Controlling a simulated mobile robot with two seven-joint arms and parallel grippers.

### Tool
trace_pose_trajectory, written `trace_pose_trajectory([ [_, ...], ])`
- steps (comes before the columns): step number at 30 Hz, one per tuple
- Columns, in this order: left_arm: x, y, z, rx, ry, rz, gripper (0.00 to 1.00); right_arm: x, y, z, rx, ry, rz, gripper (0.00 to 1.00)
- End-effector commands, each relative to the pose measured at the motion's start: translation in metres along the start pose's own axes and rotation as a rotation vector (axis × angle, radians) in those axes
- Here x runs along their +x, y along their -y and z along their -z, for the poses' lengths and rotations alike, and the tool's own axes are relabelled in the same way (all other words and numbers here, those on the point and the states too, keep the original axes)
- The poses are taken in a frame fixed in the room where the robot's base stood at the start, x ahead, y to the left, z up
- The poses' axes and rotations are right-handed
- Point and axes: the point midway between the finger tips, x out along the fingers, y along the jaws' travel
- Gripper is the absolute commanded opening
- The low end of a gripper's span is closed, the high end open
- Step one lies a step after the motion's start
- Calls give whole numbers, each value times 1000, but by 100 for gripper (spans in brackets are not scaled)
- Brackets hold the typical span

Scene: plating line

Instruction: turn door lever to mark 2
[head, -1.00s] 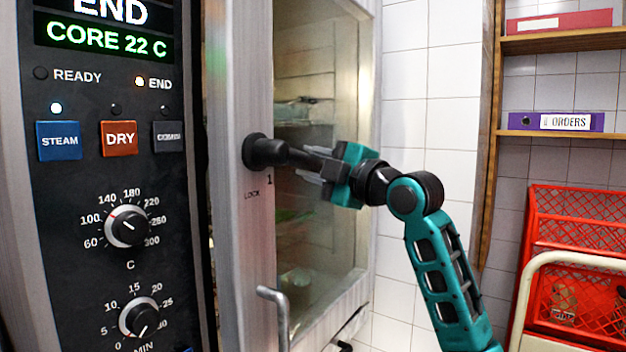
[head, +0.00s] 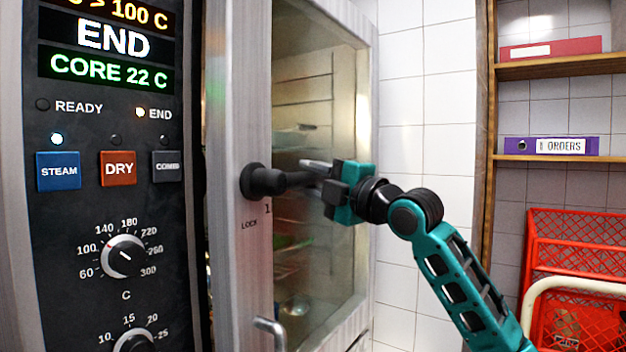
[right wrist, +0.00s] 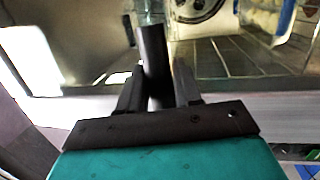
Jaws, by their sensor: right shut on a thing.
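The black door lever (head: 264,181) sits on the metal edge of the oven door (head: 236,60). Its round hub is at the left and its bar points right, about level. LOCK and a 1 are printed below the hub; I see no mark 2. My right gripper (head: 318,178) is shut on the lever's bar, in front of the door glass. In the right wrist view, the dark lever (right wrist: 154,55) runs between the two fingers (right wrist: 158,92). My left gripper is not in view.
The control panel (head: 120,215) with knobs and buttons stands left of the door. A bent metal handle (head: 268,328) juts out below the lever. At the right are wooden shelves (head: 560,160) with binders and red crates (head: 570,245).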

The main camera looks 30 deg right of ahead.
Motion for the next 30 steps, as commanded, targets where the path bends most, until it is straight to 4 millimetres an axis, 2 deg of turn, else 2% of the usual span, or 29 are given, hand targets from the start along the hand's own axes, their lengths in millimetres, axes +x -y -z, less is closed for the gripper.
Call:
trace_pose_trajectory([
  [1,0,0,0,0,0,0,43,0,-2,0,-6,0,-6,0],
  [2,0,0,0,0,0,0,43,0,-2,0,-6,0,-6,36],
  [7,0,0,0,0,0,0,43,0,-2,0,-4,0,-5,53],
  [15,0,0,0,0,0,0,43,-1,-1,0,-2,1,-3,54],
  [19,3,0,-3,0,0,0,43,-11,1,-1,-4,4,-2,54],
  [30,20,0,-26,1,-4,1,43,-81,5,0,-9,1,1,54],
])
